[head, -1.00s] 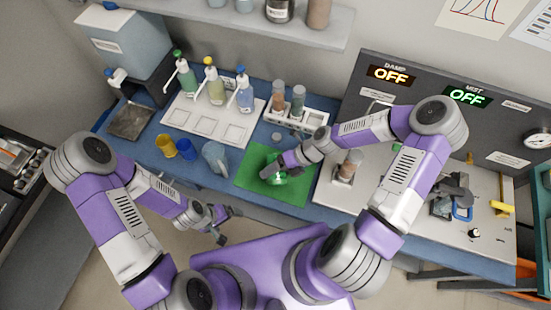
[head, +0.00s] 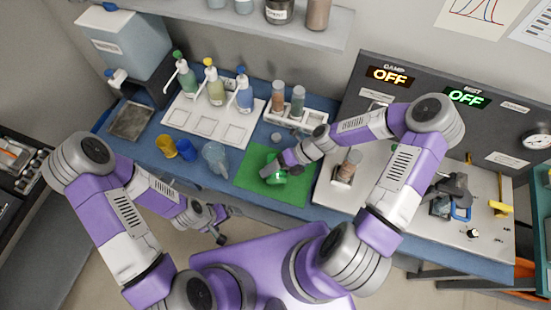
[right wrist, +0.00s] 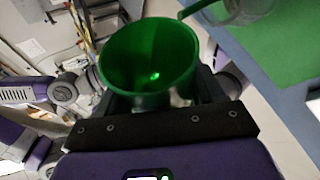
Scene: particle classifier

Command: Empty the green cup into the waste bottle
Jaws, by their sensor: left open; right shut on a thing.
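The green cup (head: 279,179) is at the green mat, in my right gripper (head: 270,170). The right wrist view shows the cup (right wrist: 150,60) between the fingers, its open mouth towards the camera. A bright spot shows inside, and I cannot tell what it holds. My left gripper (head: 229,225) is open and empty in front of the table edge. I can read no waste label on any bottle. A clear vessel (right wrist: 243,10) is partly visible beyond the cup in the right wrist view, over the green mat.
The green mat (head: 245,184) lies on the blue bench. To its left stand a clear jug (head: 215,157), a blue cup (head: 187,149) and a yellow cup (head: 166,146). Behind are pump bottles on a white tray (head: 176,116). A control panel (head: 420,75) stands right.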

